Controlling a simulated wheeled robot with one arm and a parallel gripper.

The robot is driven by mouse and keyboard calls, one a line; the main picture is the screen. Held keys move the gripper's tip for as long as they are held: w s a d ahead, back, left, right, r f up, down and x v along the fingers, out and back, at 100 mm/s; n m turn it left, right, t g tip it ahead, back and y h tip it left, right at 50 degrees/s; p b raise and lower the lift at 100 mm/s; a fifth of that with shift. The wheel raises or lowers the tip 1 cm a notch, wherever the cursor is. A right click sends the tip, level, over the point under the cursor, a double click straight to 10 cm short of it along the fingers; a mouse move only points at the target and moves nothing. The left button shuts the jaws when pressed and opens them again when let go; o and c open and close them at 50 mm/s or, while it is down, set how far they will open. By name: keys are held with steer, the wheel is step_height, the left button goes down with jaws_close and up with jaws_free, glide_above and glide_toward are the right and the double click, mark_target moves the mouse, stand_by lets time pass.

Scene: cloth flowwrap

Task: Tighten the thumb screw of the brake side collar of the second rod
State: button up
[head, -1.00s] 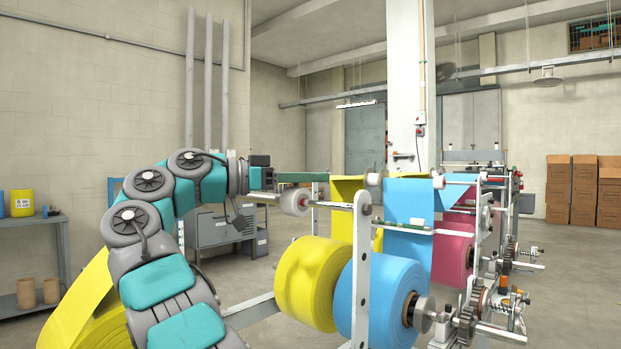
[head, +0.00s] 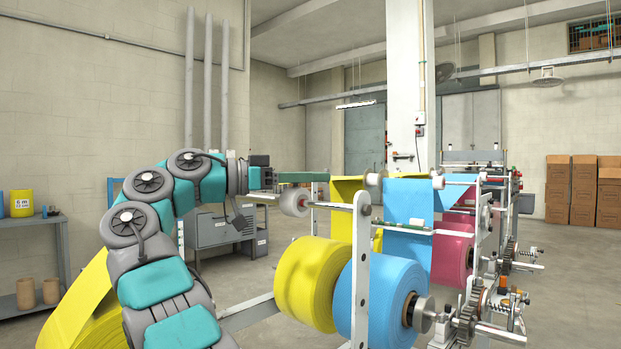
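A blue film roll (head: 385,300) and a yellow film roll (head: 305,282) hang side by side in the machine frame at the centre. A grey round collar (head: 424,314) sits on the rod at the right end of the blue roll, beside the geared brake parts (head: 467,322). A small knob (head: 442,317) shows just right of this collar; I cannot tell whether it is the thumb screw. A pink roll (head: 453,250) is farther back. I cannot tell which rod is the second.
A white upright frame plate (head: 361,270) stands in front of the blue roll. More gears and rod ends (head: 508,255) stick out on the right. A shelf (head: 35,222) stands at the left and brown cartons (head: 584,190) at the right. Floor is free at the right.

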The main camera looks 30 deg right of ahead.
steer(key=shift+o, duration=0.7)
steer(key=shift+s, duration=0.1)
steer(key=shift+n+t, duration=0.9)
steer(key=shift+t, duration=0.6)
steer(key=shift+w+n+t+b, duration=0.2)
steer(key=shift+n+t+b, duration=0.15)
steer(key=shift+t, duration=0.25)
steer(key=shift+w+n+t+b, duration=0.2)
steer(key=shift+n+t, duration=0.25)
steer(key=shift+t, duration=0.15)
